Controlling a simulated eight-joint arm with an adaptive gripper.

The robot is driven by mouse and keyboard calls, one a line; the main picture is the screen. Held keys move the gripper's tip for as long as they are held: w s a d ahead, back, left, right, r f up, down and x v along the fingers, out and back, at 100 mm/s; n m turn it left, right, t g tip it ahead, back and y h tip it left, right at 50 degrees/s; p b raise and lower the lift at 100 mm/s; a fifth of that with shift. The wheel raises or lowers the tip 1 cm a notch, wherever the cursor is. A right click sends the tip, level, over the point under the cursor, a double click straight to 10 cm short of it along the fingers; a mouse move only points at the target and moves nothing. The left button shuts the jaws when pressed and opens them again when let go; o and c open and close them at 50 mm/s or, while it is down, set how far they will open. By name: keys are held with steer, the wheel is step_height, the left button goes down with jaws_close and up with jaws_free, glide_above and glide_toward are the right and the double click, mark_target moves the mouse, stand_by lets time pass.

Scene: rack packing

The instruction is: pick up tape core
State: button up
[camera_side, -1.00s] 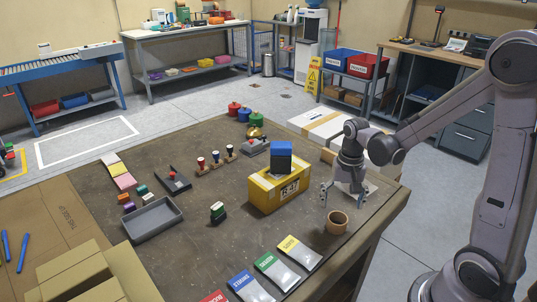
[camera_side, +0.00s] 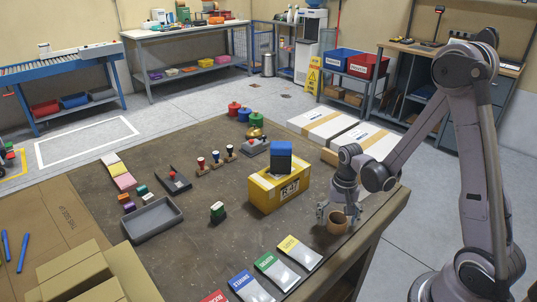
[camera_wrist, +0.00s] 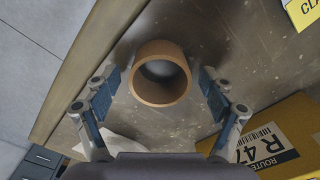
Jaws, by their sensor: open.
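The tape core (camera_side: 337,223) is a short brown cardboard ring standing on the table near its right edge. It also shows in the wrist view (camera_wrist: 160,92), where I look down into its round opening. My gripper (camera_side: 338,212) points down just above and around the core. In the wrist view my gripper (camera_wrist: 158,88) is open, with one finger to the left and one to the right of the ring. Gaps show between the fingers and the ring there. The ring's top stands between the fingertips in the side view.
A yellow box (camera_side: 279,190) marked R 47 with a blue block (camera_side: 281,155) on it stands close left of my gripper. Coloured packets, such as the yellow-topped one (camera_side: 299,251), lie in front. The table's edge (camera_side: 385,225) runs close to the right.

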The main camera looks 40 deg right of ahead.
steer(key=c, duration=1)
steer(key=shift+c, duration=0.2)
steer(key=shift+r, duration=0.2)
